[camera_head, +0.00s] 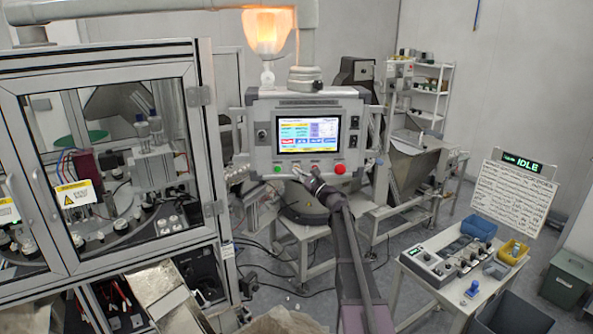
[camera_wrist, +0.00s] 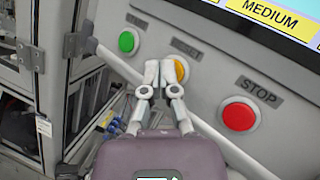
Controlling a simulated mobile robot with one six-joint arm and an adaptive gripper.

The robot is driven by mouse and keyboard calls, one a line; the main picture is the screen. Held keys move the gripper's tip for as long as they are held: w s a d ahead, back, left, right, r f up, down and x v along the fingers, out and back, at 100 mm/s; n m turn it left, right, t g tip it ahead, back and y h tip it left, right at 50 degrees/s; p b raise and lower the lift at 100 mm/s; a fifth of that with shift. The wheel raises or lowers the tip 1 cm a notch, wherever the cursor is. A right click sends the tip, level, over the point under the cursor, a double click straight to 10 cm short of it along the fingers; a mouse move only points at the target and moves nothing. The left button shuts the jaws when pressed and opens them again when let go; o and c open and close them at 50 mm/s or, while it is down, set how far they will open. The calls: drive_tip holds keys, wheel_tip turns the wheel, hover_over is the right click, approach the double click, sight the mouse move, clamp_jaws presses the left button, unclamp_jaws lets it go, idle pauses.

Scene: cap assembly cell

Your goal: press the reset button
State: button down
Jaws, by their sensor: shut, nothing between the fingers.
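The yellow button (camera_wrist: 181,70) sits on the grey control panel (camera_head: 262,163), between the green button (camera_wrist: 128,41) and the red button (camera_wrist: 239,116) marked STOP. The small label above the yellow button (camera_wrist: 186,48) is hard to read. My gripper (camera_wrist: 159,70) is shut and empty. Its fingertips are at the panel face and overlap the left side of the yellow button in the wrist view. I cannot tell whether they touch it. In the head view my gripper (camera_head: 298,172) hides the yellow button, while the green button (camera_head: 277,170) and red button (camera_head: 339,170) show.
The lit screen (camera_head: 309,134) is above the buttons. A glazed machine cabinet (camera_head: 205,150) stands to the left. A small table with a control box (camera_head: 440,268) and a sign reading IDLE (camera_head: 515,190) are at the right.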

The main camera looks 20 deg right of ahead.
drive_tip(key=shift+s, duration=0.2)
drive_tip(key=shift+s+a, duration=0.1)
drive_tip(key=shift+s, duration=0.1)
drive_tip(key=s+a, duration=0.1)
drive_tip(key=s, duration=0.4)
drive_tip(key=shift+s+a, duration=0.35)
drive_tip(key=shift+s, duration=0.05)
idle(0.4)
idle(0.7)
